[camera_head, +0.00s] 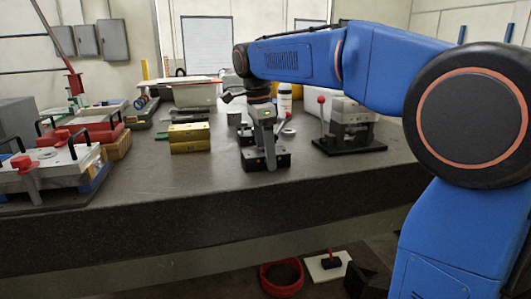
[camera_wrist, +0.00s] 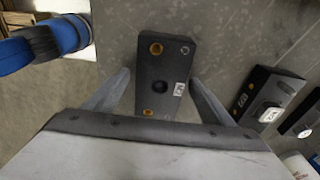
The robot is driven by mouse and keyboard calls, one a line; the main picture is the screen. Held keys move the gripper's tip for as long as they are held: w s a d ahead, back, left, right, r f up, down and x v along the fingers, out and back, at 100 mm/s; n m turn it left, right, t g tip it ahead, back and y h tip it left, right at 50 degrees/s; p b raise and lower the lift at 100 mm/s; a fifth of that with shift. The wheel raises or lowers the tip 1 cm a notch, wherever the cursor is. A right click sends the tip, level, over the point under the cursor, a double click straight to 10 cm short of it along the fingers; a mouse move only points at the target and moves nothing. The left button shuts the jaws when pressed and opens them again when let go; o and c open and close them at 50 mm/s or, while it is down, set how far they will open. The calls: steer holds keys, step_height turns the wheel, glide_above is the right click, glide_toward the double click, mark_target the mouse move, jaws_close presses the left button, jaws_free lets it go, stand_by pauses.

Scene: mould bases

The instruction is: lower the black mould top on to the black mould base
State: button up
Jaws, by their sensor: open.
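In the wrist view, a black mould block (camera_wrist: 160,60) with gold-rimmed holes, a dark round hole in the middle and a small white label lies between the two fingers of my gripper (camera_wrist: 160,76). The fingers are apart, one on each side of it. In the head view, my gripper (camera_head: 266,150) points down at this black block (camera_head: 283,160) on the bench. A second black block (camera_wrist: 262,82) with a white label lies to the right in the wrist view. I cannot tell for sure which block is the top and which the base.
A gold block (camera_head: 189,138) stands to the left on the dark bench (camera_head: 190,182). A lever press (camera_head: 350,125) with a red knob stands to the right, a white bottle (camera_head: 285,100) behind. Clamped fixtures (camera_head: 50,168) fill the left end. The bench front is clear.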

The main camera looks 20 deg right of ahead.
steer(key=c, duration=1.9)
steer(key=shift+o, duration=0.2)
steer(key=shift+r, duration=0.2)
steer(key=shift+r, duration=1.05)
steer(key=shift+r, duration=0.25)
